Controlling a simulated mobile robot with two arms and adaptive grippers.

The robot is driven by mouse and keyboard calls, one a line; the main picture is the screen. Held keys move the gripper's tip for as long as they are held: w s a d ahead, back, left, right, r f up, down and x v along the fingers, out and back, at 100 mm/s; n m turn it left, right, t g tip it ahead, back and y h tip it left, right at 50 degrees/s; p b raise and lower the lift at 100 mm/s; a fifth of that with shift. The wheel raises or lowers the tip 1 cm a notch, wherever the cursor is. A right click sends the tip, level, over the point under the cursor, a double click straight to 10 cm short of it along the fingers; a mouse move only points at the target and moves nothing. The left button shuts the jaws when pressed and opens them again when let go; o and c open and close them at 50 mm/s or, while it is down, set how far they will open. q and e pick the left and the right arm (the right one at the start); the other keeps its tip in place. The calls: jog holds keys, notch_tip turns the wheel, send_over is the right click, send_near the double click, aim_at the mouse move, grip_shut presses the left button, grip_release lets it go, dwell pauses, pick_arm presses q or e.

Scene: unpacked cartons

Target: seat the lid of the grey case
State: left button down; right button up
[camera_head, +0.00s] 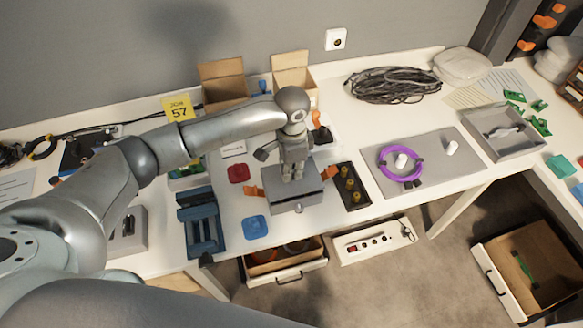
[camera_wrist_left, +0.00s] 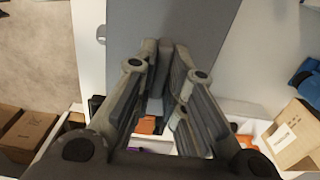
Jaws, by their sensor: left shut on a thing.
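The grey case (camera_head: 295,204) stands on the white table in the head view, with an orange latch (camera_head: 252,190) on its left side and another (camera_head: 331,172) on its right. Its grey lid (camera_head: 311,187) lies flat on top; I cannot tell whether it is level or fully down all round. My left gripper (camera_head: 292,176) points down over the middle of the lid, its fingers close together on a small grey part, likely the lid's handle. In the left wrist view the fingers (camera_wrist_left: 166,48) meet in front of a flat grey surface (camera_wrist_left: 205,22). My right gripper is not in view.
A dark block with yellow pegs (camera_head: 350,187) stands close right of the case. A blue fixture (camera_head: 201,222), a red piece (camera_head: 239,173) and a blue piece (camera_head: 255,227) lie to the left. Open cartons (camera_head: 222,82) stand behind. A grey mat (camera_head: 445,170) with a purple ring lies farther right.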

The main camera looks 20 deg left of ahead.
pick_arm(q)
jog(key=shift+f, duration=0.95)
jog(key=c, duration=1.4)
grip_release()
jog(key=shift+r, duration=0.15)
notch_tip(320, 180, up, 12)
jog(key=shift+f, duration=0.1)
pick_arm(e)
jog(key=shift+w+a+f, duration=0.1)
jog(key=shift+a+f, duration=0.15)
